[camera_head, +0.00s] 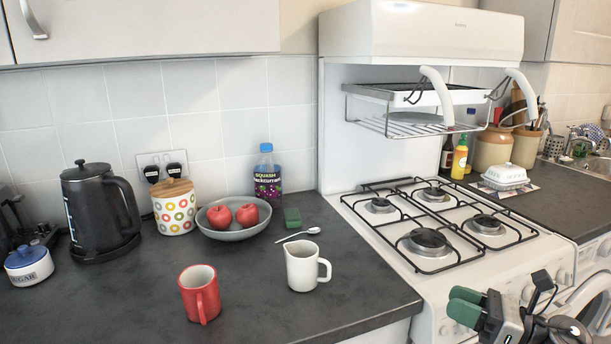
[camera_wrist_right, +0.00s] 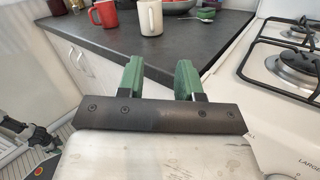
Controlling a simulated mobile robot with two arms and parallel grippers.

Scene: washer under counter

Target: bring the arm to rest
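My right gripper (camera_head: 466,304) is at the lower right of the head view, in front of the stove and clear of the counter. Its two green fingers stand apart with nothing between them, as the right wrist view shows too (camera_wrist_right: 160,78). It is open and empty. My left gripper does not show in the head view. Dark arm parts show at the left edge of the right wrist view, but no fingers can be made out there.
The counter (camera_head: 250,290) holds a red mug (camera_head: 200,293), a white jug (camera_head: 302,267), a bowl (camera_head: 232,231) with two apples, and a black kettle (camera_head: 100,212). The gas stove (camera_head: 400,250) stands close behind my right gripper. A washer door (camera_head: 590,305) is at the lower right.

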